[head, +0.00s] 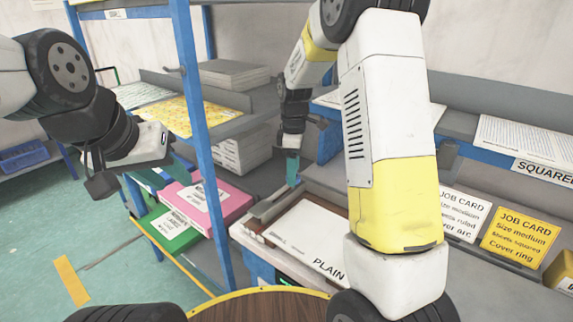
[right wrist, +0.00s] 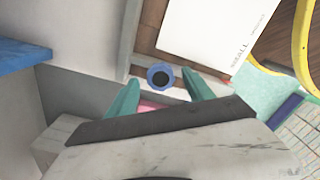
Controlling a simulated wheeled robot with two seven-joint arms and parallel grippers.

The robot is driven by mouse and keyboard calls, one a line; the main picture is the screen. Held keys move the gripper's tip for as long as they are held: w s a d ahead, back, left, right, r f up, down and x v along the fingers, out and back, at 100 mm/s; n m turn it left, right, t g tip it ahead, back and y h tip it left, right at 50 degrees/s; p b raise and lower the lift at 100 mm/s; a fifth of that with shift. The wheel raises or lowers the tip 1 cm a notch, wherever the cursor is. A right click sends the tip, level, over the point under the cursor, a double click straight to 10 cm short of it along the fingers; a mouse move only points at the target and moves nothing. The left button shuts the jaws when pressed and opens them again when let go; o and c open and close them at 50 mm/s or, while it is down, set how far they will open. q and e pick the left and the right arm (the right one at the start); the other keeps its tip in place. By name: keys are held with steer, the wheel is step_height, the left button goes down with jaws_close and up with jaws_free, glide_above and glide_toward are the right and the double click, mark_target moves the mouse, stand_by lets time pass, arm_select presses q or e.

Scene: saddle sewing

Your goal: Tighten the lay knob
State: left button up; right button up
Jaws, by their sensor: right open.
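In the right wrist view a round blue knob with a dark centre (right wrist: 160,77) sits on a pale strip beside a brown board. I take it to be the lay knob. My right gripper (right wrist: 160,98) is open, its two teal fingers apart. The knob lies between the fingertips and a little beyond them; I cannot tell whether they touch it. In the head view my right gripper (head: 292,172) points down at the far left end of the board, and the knob cannot be made out. My left gripper (head: 138,165) is at the left, with teal finger parts apart and nothing seen between them.
A white sheet marked PLAIN (head: 310,235) lies on the board. A blue rack post (head: 200,130) stands between my grippers. Pink (head: 205,200) and green (head: 172,230) boxes sit on low shelves. Job cards (head: 518,237) stand at the right. Open floor (head: 40,225) shows at left.

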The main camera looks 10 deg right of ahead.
steer(key=shift+f, duration=0.4)
jaws_close()
